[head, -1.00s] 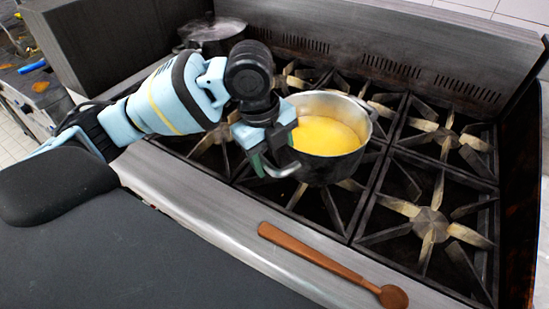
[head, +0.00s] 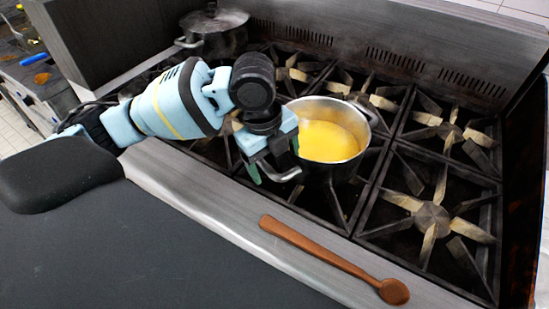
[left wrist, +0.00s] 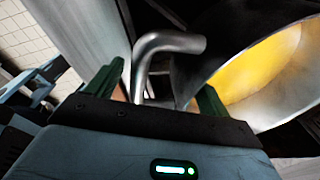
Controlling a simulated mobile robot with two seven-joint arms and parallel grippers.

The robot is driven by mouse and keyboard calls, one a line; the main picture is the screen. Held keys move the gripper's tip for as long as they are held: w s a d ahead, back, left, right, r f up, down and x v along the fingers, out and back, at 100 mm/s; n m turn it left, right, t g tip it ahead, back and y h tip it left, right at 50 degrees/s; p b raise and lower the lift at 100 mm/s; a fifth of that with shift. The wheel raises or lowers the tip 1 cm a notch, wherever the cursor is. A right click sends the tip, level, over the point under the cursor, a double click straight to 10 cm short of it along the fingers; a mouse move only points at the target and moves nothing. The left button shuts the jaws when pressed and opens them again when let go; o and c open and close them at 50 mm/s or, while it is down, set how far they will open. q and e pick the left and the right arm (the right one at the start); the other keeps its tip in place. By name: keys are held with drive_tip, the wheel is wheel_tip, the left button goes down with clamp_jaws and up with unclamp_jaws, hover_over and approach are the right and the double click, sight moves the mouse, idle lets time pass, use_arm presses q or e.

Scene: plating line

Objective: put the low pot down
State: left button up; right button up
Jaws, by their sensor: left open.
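The low pot (head: 335,172) is dark-sided with a bright metal rim and yellow contents. It sits upright on the stove's front middle burner, its underside hidden from view. My left gripper (head: 270,168) is at the pot's near-left side, by its metal handle (head: 284,177). In the left wrist view the gripper (left wrist: 160,92) is open, with a green finger on each side of the bent handle (left wrist: 165,43). The pot (left wrist: 255,80) shows to the right there. My right gripper is not in view.
The stove has several star-shaped grates (head: 431,218), with bare ones to the right. A second pot (head: 215,36) stands at the back left. A wooden spoon (head: 335,261) lies on the front ledge, and a dark worktop (head: 150,250) is in front.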

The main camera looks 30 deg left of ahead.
use_arm(q)
wheel_tip(320, 180, up, 12)
drive_tip(key=s+a+p, duration=0.1)
drive_tip(key=shift+a, duration=0.35)
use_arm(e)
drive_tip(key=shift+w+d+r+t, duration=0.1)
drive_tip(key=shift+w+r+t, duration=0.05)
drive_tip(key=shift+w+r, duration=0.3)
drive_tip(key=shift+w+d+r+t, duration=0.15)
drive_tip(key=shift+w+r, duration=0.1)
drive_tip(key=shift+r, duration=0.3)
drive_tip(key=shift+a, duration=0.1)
